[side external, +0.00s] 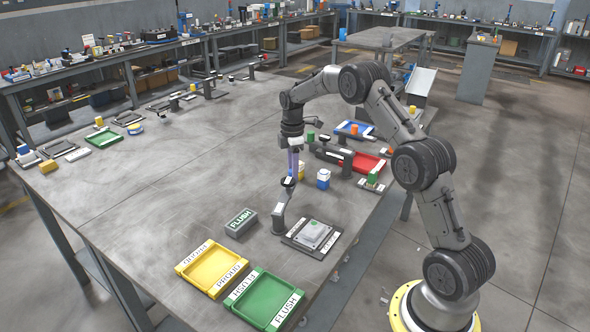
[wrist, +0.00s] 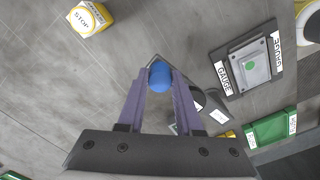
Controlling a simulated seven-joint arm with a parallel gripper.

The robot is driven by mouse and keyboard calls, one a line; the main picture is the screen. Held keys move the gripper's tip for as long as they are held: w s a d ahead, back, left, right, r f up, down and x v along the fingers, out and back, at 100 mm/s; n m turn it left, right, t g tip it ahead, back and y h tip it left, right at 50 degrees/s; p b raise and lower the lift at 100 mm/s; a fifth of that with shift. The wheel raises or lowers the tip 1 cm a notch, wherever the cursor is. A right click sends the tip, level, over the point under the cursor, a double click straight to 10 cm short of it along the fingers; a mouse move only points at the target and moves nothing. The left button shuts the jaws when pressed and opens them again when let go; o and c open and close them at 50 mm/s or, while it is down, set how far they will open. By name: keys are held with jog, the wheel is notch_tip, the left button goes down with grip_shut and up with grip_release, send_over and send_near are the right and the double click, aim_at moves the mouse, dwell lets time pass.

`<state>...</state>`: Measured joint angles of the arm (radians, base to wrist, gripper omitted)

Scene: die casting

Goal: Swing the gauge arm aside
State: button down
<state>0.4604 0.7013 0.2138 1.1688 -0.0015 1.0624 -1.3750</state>
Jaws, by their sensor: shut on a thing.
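My gripper (wrist: 159,80) is shut on the blue knob (wrist: 160,75) of the gauge arm, with its purple fingers on either side of it. In the side view my gripper (side external: 292,172) points down at the top of the grey gauge arm (side external: 280,212). The gauge arm stands at the left edge of the gauge plate (side external: 296,241). A light grey casting (side external: 314,233) with a green dot lies on the plate. In the wrist view the casting (wrist: 249,66) looks uncovered, and the arm (wrist: 211,104) is partly hidden by my finger.
A grey FLUSH block (side external: 241,222) lies left of the gauge. A yellow tray (side external: 186,268) and a green tray (side external: 240,307) are at the near edge. A blue-and-white piece (side external: 323,179) stands near my gripper. The table's left middle is clear.

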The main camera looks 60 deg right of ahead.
jog(key=shift+w+r, duration=0.1)
jog(key=shift+w, duration=0.15)
jog(key=c, duration=1)
grip_release()
jog(key=shift+o, duration=0.8)
jog(key=shift+s, duration=0.1)
notch_tip(320, 180, up, 14)
jog(key=shift+a, duration=0.1)
